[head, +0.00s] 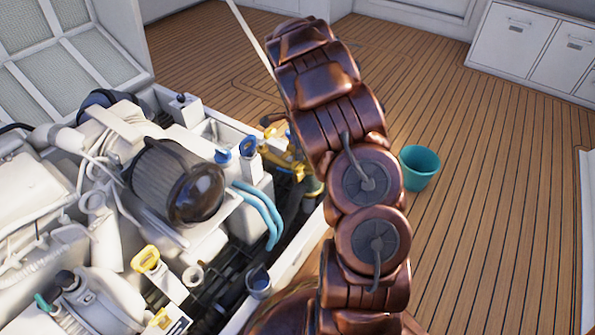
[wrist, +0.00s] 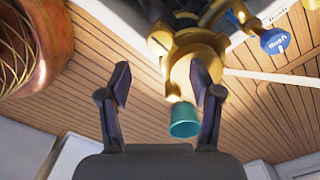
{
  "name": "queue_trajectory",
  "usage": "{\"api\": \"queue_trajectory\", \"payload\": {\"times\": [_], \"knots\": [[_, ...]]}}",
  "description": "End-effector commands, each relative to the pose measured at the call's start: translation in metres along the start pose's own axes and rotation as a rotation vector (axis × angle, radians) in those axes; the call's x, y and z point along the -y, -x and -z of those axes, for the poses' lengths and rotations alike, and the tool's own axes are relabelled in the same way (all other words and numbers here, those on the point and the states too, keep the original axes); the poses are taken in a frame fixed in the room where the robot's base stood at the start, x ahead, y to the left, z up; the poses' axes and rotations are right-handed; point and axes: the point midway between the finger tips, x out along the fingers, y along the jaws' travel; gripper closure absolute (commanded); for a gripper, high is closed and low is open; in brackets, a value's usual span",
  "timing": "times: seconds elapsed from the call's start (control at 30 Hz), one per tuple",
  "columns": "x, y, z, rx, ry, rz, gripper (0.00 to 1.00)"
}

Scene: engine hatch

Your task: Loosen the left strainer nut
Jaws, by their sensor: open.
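A brass fitting with rounded lobes (wrist: 196,62) fills the upper middle of the wrist view; I cannot tell for certain whether it is the left strainer nut. My gripper (wrist: 161,72) is open and empty, its two dark fingers spread wide. The right fingertip overlaps the fitting in the picture; contact cannot be told. The fitting lies mostly right of the middle of the gap. In the head view, yellow brass parts (head: 284,157) show at the engine bay's right edge, partly behind my copper arm, which hides my gripper there.
The engine (head: 178,182) with hoses fills the open hatch at left. A rounded copper body with gold mesh (wrist: 30,45) is at upper left. A teal bucket (head: 420,167) stands on the clear wooden deck.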

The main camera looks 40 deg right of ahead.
Motion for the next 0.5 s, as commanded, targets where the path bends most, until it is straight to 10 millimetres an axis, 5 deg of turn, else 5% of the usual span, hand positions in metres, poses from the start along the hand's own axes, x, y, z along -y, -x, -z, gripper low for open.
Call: {"api": "queue_trajectory", "payload": {"times": [0.5], "knots": [[0.000,-0.057,0.000,0.001,-0.005,-0.003,0.36]]}}
